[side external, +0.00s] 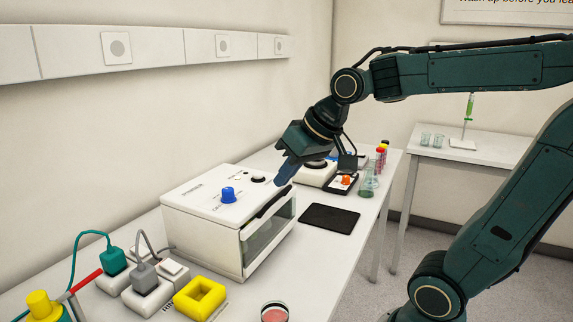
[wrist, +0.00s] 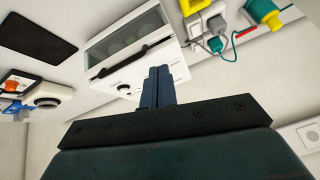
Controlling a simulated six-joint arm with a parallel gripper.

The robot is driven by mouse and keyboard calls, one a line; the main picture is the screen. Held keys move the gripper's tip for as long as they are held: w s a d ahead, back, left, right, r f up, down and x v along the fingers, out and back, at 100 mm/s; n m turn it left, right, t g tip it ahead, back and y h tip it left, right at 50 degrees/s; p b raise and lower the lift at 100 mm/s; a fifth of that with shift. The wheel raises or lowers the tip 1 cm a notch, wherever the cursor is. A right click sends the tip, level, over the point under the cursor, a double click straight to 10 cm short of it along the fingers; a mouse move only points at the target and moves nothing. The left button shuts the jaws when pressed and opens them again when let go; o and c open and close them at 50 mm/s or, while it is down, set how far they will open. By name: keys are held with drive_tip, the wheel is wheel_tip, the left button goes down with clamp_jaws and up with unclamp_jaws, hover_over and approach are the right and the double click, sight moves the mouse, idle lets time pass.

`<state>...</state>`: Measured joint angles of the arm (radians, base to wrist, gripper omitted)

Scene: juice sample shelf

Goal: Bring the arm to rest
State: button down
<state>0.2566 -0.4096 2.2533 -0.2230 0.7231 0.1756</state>
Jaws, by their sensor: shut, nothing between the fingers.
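My gripper (side external: 284,172) is shut and empty, with its blue fingers together. In the side view it hangs in the air near the right end of the white box-shaped appliance (side external: 200,213), which has a blue knob (side external: 229,194) and a black door handle (side external: 275,202). In the wrist view my gripper's fingers (wrist: 158,75) overlap the edge of the white appliance (wrist: 181,69); I cannot tell how far apart they are in depth. My arm reaches in from the right, bent at the elbow.
A black mat (side external: 329,219) lies right of the appliance. A flask (side external: 367,183) and capped tubes (side external: 381,155) stand behind it. A yellow square block (side external: 199,298), plugs (side external: 145,279) and a dish (side external: 274,312) are in front. A side table (side external: 480,149) stands at the back right.

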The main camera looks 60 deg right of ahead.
drive_tip(key=s+a+f+n, duration=0.1)
drive_tip(key=s+f, duration=0.1)
drive_tip(key=s, duration=0.4)
drive_tip(key=s+a+f+n+g, duration=0.1)
drive_tip(key=s+a+f, duration=0.1)
drive_tip(key=s, duration=0.3)
drive_tip(key=shift+s+n, duration=0.3)
drive_tip(key=shift+s, duration=0.1)
